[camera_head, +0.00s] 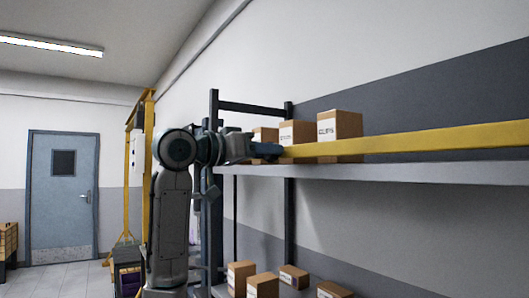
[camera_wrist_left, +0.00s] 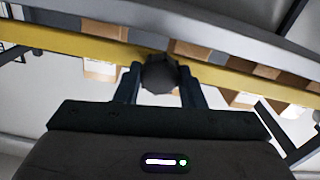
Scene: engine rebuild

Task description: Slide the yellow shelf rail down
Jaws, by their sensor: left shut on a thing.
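The yellow shelf rail (camera_head: 420,140) runs along the front of the upper shelf, just above the shelf board, in the head view. In the left wrist view the rail (camera_wrist_left: 60,45) crosses the picture behind the fingers. My left gripper (camera_head: 272,150) is at the rail's left end in the head view. In the left wrist view its two fingers (camera_wrist_left: 160,85) are on either side of a dark, rounded piece (camera_wrist_left: 160,73) at the rail, and they are shut on it. Where the fingers touch is partly hidden. My right gripper is not in view.
Cardboard boxes (camera_head: 339,126) stand on the grey upper shelf (camera_head: 400,171) behind the rail. Several more boxes (camera_head: 262,285) stand on a lower shelf. A dark shelf post (camera_head: 214,115) is close to my left arm. A blue door (camera_head: 62,195) is at the far left.

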